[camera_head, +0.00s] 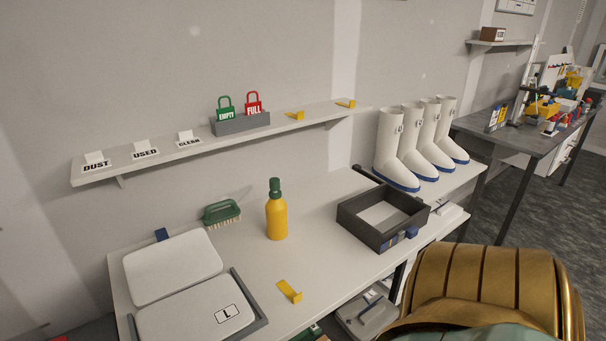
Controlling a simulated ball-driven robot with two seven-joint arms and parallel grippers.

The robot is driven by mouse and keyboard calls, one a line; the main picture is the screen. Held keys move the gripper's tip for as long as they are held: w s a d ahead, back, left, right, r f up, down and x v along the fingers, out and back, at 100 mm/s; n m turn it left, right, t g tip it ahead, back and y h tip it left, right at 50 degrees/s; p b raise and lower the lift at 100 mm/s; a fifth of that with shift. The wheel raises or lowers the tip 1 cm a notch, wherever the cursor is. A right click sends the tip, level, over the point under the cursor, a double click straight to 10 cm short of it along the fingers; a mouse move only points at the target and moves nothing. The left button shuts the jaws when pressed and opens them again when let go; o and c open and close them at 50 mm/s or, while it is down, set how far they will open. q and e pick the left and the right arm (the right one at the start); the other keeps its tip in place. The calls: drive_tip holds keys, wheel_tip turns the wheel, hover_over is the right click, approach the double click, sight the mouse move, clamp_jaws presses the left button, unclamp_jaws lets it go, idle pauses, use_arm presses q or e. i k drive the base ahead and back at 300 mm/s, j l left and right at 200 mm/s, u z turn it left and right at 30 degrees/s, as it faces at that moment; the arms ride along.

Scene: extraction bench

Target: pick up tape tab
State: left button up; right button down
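A small yellow tape tab (289,292) with a bent end lies on the white bench (320,262), near its front edge and to the right of the white case. Two similar yellow tabs, a left one (295,116) and a right one (346,104), lie on the wall shelf above. Neither of my grippers shows in the head view. A gold ribbed part at the bottom right looks like my own body.
An open white case (175,268) marked L, a green brush (222,212), a yellow bottle (276,212) and a dark open box (383,216) stand on the bench. White boots (392,150) stand at the right. Bench around the tab is clear.

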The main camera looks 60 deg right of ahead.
sight(289, 288)
drive_tip(key=z, duration=1.7)
drive_tip(key=i+l+u, duration=0.1)
